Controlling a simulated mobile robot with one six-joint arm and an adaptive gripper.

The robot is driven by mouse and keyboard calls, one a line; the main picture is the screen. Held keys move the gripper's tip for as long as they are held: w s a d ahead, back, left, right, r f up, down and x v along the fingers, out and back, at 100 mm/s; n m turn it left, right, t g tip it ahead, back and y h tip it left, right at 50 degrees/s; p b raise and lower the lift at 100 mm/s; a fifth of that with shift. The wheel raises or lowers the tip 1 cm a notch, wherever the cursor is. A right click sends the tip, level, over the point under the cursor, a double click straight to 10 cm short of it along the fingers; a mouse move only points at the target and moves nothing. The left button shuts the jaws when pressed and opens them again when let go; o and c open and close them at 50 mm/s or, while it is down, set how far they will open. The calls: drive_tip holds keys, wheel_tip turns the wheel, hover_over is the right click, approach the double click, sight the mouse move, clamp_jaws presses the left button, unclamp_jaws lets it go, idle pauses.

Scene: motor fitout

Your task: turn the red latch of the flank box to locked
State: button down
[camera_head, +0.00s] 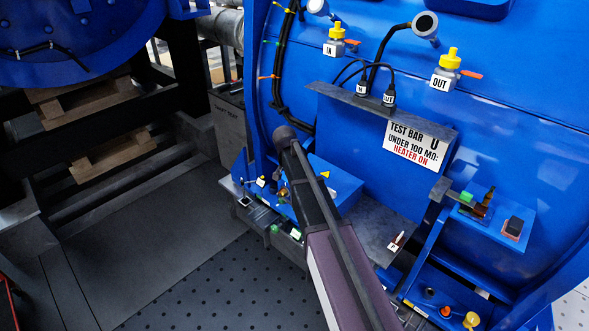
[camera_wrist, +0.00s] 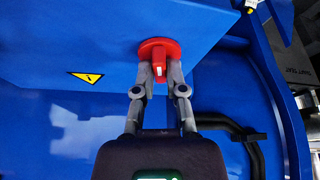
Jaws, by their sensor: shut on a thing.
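The red latch (camera_wrist: 158,50) shows in the wrist view at the top middle, a round red disc with a raised grip and a small white mark. It sits on the blue flank box (camera_wrist: 115,45), which carries a yellow warning triangle. My gripper (camera_wrist: 159,75) has its two fingers closed on either side of the latch's raised grip. In the head view the flank box (camera_head: 338,184) is at the middle, partly behind my arm. The latch and my fingertips are hidden there.
A sign (camera_head: 410,145) hangs on the big blue housing below a grey shelf (camera_head: 375,108) with cables. A blue ledge (camera_head: 510,225) with small parts is at the right. Dark floor (camera_head: 140,265) lies open at the left. A black pipe (camera_wrist: 245,135) runs near my gripper.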

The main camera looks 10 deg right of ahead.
drive_tip(key=shift+s+m+g+h, duration=0.1)
drive_tip(key=shift+m+g+h, duration=0.35)
drive_tip(key=shift+m, duration=0.95)
drive_tip(key=c, duration=0.7)
unclamp_jaws()
drive_tip(key=shift+r, duration=0.15)
